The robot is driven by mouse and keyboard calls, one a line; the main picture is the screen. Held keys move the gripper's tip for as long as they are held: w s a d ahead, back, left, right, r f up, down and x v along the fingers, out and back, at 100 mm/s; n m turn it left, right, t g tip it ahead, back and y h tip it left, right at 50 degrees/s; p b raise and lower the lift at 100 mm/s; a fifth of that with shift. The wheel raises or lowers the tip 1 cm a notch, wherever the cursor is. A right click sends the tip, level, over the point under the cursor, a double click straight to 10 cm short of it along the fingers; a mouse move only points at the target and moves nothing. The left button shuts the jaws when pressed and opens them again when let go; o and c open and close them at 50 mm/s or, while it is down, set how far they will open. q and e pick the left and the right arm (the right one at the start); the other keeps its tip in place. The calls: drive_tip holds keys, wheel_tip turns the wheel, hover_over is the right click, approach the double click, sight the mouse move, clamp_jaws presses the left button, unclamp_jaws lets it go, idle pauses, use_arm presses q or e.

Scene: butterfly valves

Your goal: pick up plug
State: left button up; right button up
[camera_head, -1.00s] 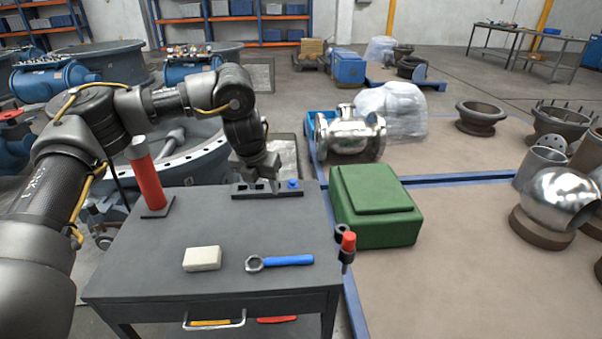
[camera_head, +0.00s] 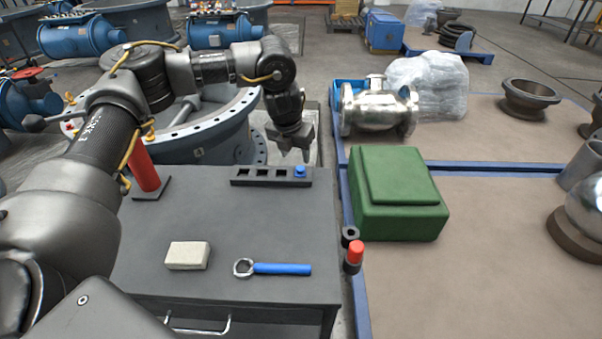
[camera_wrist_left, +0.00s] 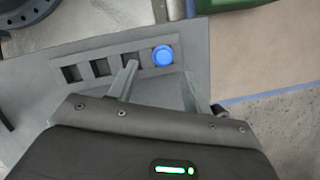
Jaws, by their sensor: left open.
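The plug is a small blue round piece (camera_head: 300,171) in the rightmost slot of a dark rack (camera_head: 256,177) at the back edge of the grey cart top. The other slots of the rack look empty. My left gripper (camera_head: 295,150) is above and behind the right end of the rack, pointing down and apart from the plug. In the left wrist view the plug (camera_wrist_left: 163,55) lies beyond and between the two spread fingertips (camera_wrist_left: 160,70), with nothing between them. My right gripper does not show.
On the cart top (camera_head: 230,225) are a pale block (camera_head: 187,255), a blue-handled ring wrench (camera_head: 275,268) and a red cylinder (camera_head: 142,165). A green case (camera_head: 398,195) stands to the right, with a red-capped tool (camera_head: 354,256) at the cart's right edge.

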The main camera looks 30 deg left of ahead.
sight(300, 168)
use_arm(q)
drive_tip(key=shift+x, duration=0.85)
drive_tip(key=x, duration=0.3)
drive_tip(key=shift+d+f+b, duration=0.35)
drive_tip(key=shift+w+f, duration=0.2)
drive_tip(key=shift+f, duration=0.15)
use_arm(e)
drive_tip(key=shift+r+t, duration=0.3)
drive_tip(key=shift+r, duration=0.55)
use_arm(q)
clamp_jaws()
